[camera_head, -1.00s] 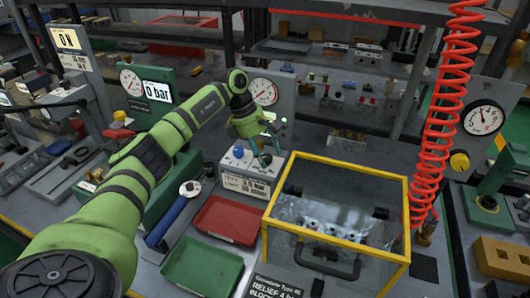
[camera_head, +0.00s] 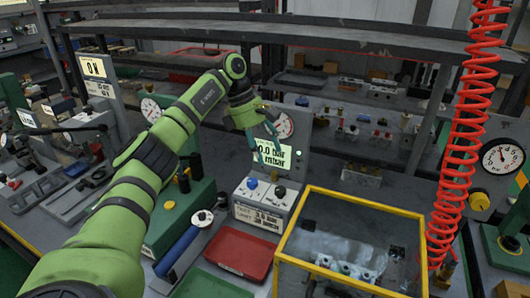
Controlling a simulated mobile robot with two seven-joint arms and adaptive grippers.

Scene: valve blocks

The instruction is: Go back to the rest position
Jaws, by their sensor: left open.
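My green left arm comes in from the lower left and reaches to the middle. Its left gripper (camera_head: 266,148) is open with nothing between its fingers. It hangs in front of the grey gauge unit with a lit green display (camera_head: 285,160), above a grey control box (camera_head: 262,208) with a blue knob (camera_head: 252,183). The gripper shows apart from the box. It partly covers the display. My right arm and gripper are not in view.
A yellow-framed clear box (camera_head: 350,205) stands at the lower right. A red tray (camera_head: 240,252) and a blue-handled tool (camera_head: 178,248) lie before the control box. A coiled red hose (camera_head: 462,140) hangs at right. Metal shelves (camera_head: 330,42) span the back.

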